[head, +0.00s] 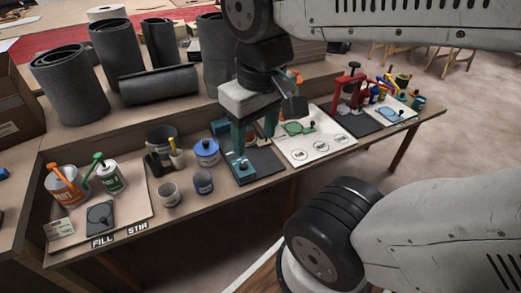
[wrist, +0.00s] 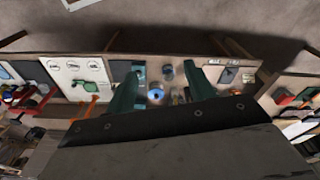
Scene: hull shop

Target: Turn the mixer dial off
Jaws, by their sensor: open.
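I cannot tell for sure which fitting is the mixer dial. A white board (head: 322,149) on the bench carries a green piece with a black knob (head: 298,127) and several round marks with unreadable print. My gripper (head: 254,140) is open and empty, above the bench near a dark mat with a teal block (head: 241,168). In the wrist view my gripper (wrist: 168,88) has its teal fingers spread wide; the green piece (wrist: 84,85) is left of them.
Paint cans (head: 65,187), grey cups (head: 168,194) and a blue-lidded pot (head: 206,151) stand left of my gripper. A red clamp-like fixture (head: 350,90) rises at the right. Open floor lies in front of the bench.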

